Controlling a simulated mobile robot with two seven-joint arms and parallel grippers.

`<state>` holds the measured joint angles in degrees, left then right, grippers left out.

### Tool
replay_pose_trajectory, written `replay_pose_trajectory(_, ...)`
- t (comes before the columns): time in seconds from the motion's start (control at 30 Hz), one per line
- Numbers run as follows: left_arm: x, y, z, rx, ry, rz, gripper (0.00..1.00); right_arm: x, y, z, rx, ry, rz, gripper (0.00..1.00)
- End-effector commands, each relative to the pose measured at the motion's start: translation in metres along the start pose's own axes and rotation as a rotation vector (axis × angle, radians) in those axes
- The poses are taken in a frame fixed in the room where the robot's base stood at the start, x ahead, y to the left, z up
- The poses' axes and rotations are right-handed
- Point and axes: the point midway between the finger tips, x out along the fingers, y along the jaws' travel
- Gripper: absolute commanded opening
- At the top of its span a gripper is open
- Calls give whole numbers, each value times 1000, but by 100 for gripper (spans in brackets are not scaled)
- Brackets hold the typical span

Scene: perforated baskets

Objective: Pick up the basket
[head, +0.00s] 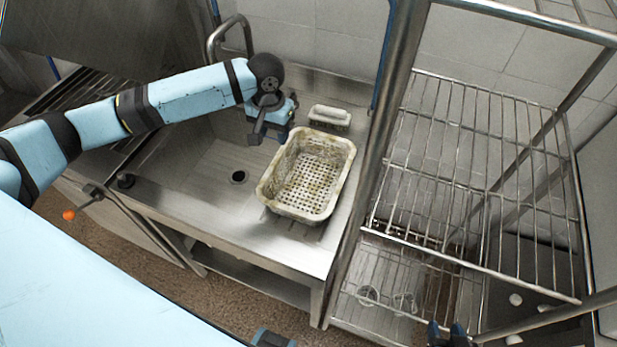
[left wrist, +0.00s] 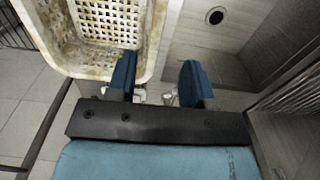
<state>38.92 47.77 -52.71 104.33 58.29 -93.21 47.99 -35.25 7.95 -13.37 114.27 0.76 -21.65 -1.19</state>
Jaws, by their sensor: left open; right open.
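The basket (head: 338,190) is a dirty cream, perforated, rectangular tub, upright and empty on the steel counter right of the sink basin. My left gripper (head: 270,132) is open near its far left corner, in the head view. In the left wrist view the basket's rim (left wrist: 150,72) and corner appear between the open fingers (left wrist: 160,75), with the left finger over the basket. I cannot tell how far the fingers are above or below the rim. My right gripper (head: 447,334) shows only partly at the bottom edge of the head view, away from the basket.
A small whitish dish (head: 329,117) sits behind the basket. A faucet (head: 229,33) rises at the back of the sink. A wire rack (head: 470,170) with upright posts stands close on the right. The sink basin (head: 215,165) with its drain is empty.

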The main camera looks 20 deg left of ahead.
Motion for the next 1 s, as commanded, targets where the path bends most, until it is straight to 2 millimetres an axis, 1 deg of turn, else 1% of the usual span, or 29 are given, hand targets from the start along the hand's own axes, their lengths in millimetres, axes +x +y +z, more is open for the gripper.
replay_pose_trajectory(0.03,10,0,0,0,-1,-1,47,-1,0,-2,0,1,0,42)
replay_pose_trajectory(0.1,20,0,0,-1,0,0,47,-1,0,-2,-1,3,0,42)
replay_pose_trajectory(0.37,39,1,1,1,0,-1,47,-2,0,-4,-1,3,-1,42)
replay_pose_trajectory(0.63,77,4,3,1,2,0,47,-5,-1,-8,-1,1,-2,42)
replay_pose_trajectory(0.73,83,4,4,2,3,-1,47,-5,-1,-8,-1,0,-2,42)
replay_pose_trajectory(0.93,84,4,4,2,3,0,47,-4,-1,-7,-1,-1,-2,42)
replay_pose_trajectory(0.97,84,4,4,2,3,0,45,-4,-1,-7,-1,-1,-2,42)
replay_pose_trajectory(1.0,84,4,4,2,3,0,36,-4,-1,-7,-1,-1,-2,42)
